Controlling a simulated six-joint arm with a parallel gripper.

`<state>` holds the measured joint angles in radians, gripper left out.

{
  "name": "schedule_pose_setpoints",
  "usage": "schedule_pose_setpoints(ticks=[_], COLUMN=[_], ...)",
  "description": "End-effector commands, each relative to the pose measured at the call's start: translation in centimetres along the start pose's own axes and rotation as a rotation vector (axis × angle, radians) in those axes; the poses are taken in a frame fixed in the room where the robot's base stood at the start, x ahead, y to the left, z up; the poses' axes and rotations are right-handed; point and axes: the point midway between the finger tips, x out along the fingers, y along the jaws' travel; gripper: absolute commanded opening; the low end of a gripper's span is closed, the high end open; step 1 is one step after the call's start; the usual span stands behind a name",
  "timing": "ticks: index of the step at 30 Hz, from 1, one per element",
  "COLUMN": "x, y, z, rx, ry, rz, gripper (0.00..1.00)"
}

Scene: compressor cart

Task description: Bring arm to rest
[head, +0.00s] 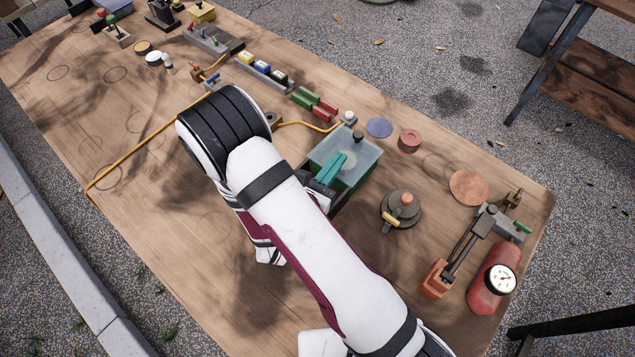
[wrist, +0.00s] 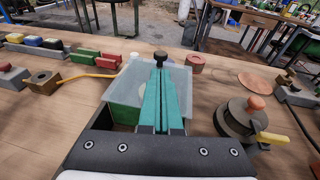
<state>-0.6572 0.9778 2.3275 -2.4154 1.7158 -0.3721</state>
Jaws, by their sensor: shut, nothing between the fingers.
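My gripper (head: 338,160) has teal fingers pressed together with nothing between them. In the head view it is at the middle of the table, over a green box (head: 363,170) with a clear, glassy lid. In the wrist view the shut fingers (wrist: 160,72) point away from the camera across the lid of the box (wrist: 118,90). A small black knob (wrist: 160,55) shows just beyond the tips. I cannot tell whether the fingers touch the lid. My white arm stretches from the lower right of the head view and hides part of the table.
A grey pot-like part with an orange knob and yellow handle (head: 401,211) stands right of the box. A clamp with an orange block (head: 435,279) and a red tank with a gauge (head: 490,289) are farther right. A yellow hose (head: 150,138) crosses the table. The left front table is clear.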

Motion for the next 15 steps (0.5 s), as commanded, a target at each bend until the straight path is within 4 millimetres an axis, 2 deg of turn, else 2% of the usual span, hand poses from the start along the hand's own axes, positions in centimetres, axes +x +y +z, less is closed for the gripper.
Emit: schedule_pose_setpoints(ticks=[1, 3, 6, 10, 15], x=[-1.6, -3.6, -5.7, -7.1, -7.3], y=[0.3, 0.3, 0.2, 0.1, -0.3], z=[0.0, 0.0, 0.0, 0.0, 0.3], rx=[-0.003, -0.001, -0.001, 0.000, 0.016], ry=[0.000, 0.000, -0.001, 0.000, -0.001], rz=[0.009, 0.009, 0.006, 0.002, -0.018], gripper=[0.00, 0.00, 0.00, 0.00, 0.00])
